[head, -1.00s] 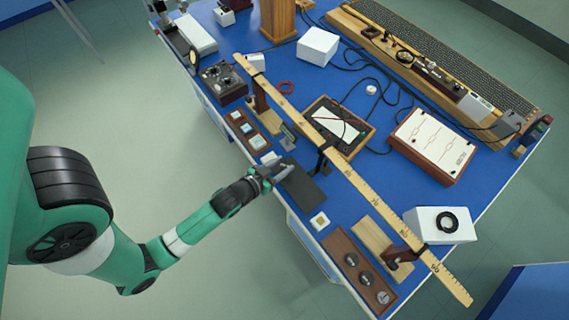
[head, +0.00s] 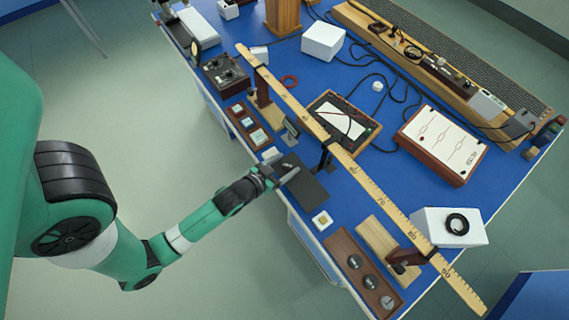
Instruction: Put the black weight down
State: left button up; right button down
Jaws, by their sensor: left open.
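My left gripper (head: 283,175) is open at the near left edge of the blue bench, over or beside a dark flat mat (head: 308,191). I see no weight clearly between its fingers, and the view is too small to tell whether a small dark one lies under them. Several round dark metallic weights (head: 370,282) sit in a brown wooden tray (head: 340,240) at the near right. A black ring (head: 457,224) lies on a white box (head: 425,219) at the right. Which of these is the black weight, I cannot tell. My right gripper is out of view.
A long wooden ruler (head: 365,185) crosses the bench on stands, just beyond the gripper. A meter (head: 343,124) and cables lie behind the ruler.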

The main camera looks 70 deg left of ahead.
pick_arm(q)
jog(key=shift+s+d+r, duration=0.1)
jog(key=shift+s+r, duration=0.05)
jog(key=shift+r, duration=0.15)
jog(key=p+v, duration=0.1)
jog(key=v, duration=0.4)
jog(key=shift+s+d+r, duration=0.1)
jog(key=shift+s, duration=0.15)
jog(key=v, duration=0.6)
jog(key=shift+b, duration=0.3)
